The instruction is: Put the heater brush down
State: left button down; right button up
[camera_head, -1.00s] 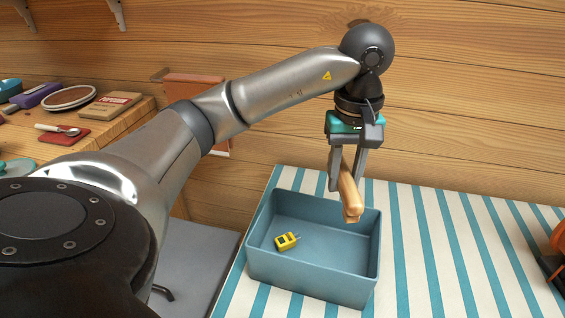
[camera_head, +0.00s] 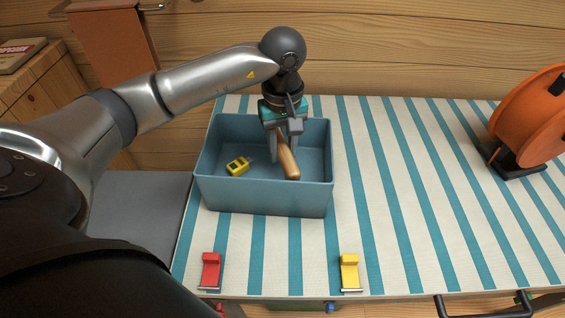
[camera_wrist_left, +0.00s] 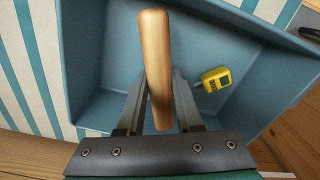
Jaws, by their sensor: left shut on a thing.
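My left gripper (camera_head: 281,158) is shut on the wooden handle of the heater brush (camera_head: 288,161). The brush handle also shows in the left wrist view (camera_wrist_left: 155,60), between the two fingers (camera_wrist_left: 160,100). The gripper points down and the handle is over the inside of a blue-grey bin (camera_head: 265,203), low within its rim in the head view. I cannot tell whether the brush touches the bin floor. The brush's head end is not clearly visible. My right gripper is not in view.
A yellow device (camera_head: 238,166) lies in the bin, left of the handle. The bin stands on a striped table (camera_head: 400,200). A red clip (camera_head: 211,270) and a yellow clip (camera_head: 349,271) are at the front edge. An orange reel (camera_head: 530,115) stands right. The table's middle is clear.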

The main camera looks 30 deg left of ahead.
aim_at(283, 147)
pick_arm(q)
notch_tip(283, 147, down, 4)
jog(key=shift+r+b, duration=0.25)
jog(key=shift+b, duration=0.25)
jog(key=shift+f, duration=0.25)
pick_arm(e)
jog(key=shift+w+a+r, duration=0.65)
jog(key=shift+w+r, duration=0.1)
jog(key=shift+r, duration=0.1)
pick_arm(q)
jog(key=shift+f, duration=0.15)
jog(key=c, duration=0.6)
grip_release()
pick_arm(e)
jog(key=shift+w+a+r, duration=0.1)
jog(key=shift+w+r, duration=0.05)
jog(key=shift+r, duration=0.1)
pick_arm(q)
jog(key=shift+r, duration=0.2)
notch_tip(283, 147, up, 12)
jog(key=p, duration=0.3)
jog(key=shift+p, duration=0.3)
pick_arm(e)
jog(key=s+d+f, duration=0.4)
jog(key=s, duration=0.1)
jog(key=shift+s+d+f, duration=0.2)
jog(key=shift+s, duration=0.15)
